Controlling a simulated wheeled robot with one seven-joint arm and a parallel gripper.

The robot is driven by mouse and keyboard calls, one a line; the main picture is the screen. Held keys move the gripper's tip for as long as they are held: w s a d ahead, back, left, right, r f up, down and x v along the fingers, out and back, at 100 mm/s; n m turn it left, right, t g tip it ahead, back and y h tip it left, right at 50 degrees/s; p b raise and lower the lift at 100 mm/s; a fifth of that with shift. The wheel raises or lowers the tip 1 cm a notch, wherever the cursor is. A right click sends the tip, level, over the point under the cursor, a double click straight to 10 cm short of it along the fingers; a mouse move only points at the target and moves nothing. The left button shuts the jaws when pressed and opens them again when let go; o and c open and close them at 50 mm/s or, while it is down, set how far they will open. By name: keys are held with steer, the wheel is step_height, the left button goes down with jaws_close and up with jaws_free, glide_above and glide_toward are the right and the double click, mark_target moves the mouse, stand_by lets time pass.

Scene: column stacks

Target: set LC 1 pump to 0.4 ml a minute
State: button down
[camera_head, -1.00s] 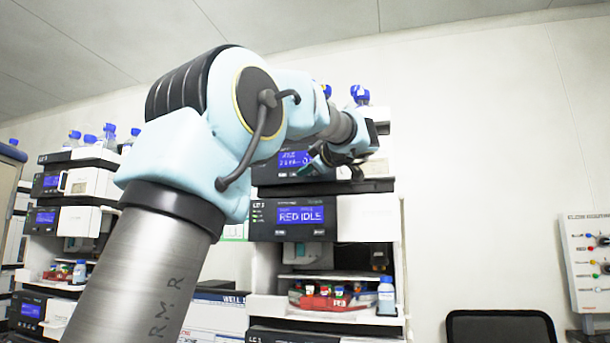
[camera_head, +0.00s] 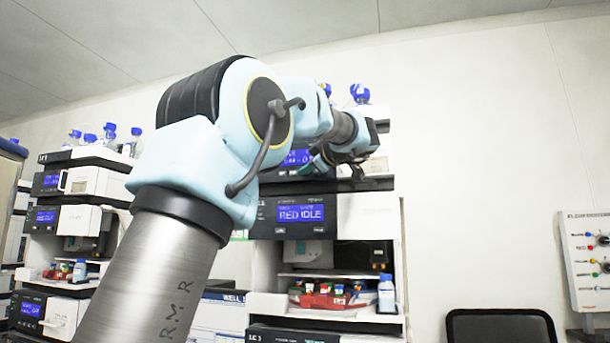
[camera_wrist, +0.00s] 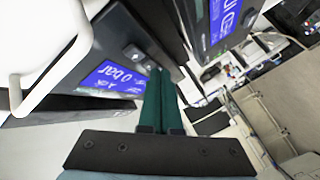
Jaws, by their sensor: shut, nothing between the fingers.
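The stack in front of me carries an upper module with a blue screen (camera_head: 297,157), partly hidden by my arm in the head view. Its front also shows in the wrist view, where the tilted blue screen (camera_wrist: 106,78) reads "0 bar", with a small dark button or knob (camera_wrist: 134,53) beside it. My gripper (camera_wrist: 157,72) has its green fingers shut and empty, with the tips close to this front near the screen's end. I cannot tell whether they touch it. In the head view my gripper (camera_head: 322,166) is small and dark before the module. The set flow value is not readable.
Below is a module with a "RED IDLE" screen (camera_head: 301,214), then a shelf with a red vial tray (camera_head: 325,299) and a bottle (camera_head: 386,294). Another stack (camera_head: 65,215) stands left. A chair (camera_head: 500,325) and wall panel (camera_head: 588,260) are at right.

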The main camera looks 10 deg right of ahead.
steer(key=shift+w+d, duration=0.15)
steer(key=shift+w, duration=0.2)
stand_by(0.8)
steer(key=shift+s+f+b, duration=0.1)
steer(key=shift+s+b, duration=0.05)
steer(key=shift+b, duration=0.25)
steer(key=shift+s, duration=0.15)
steer(key=shift+s+a+b, duration=0.4)
steer(key=shift+s+b, duration=0.05)
steer(key=shift+b, duration=0.3)
steer(key=s+a+b, duration=0.1)
steer(key=s+b, duration=0.1)
steer(key=s+a+b, duration=0.1)
steer(key=s+b, duration=0.1)
steer(key=shift+s+a+b, duration=0.2)
steer(key=shift+b, duration=0.15)
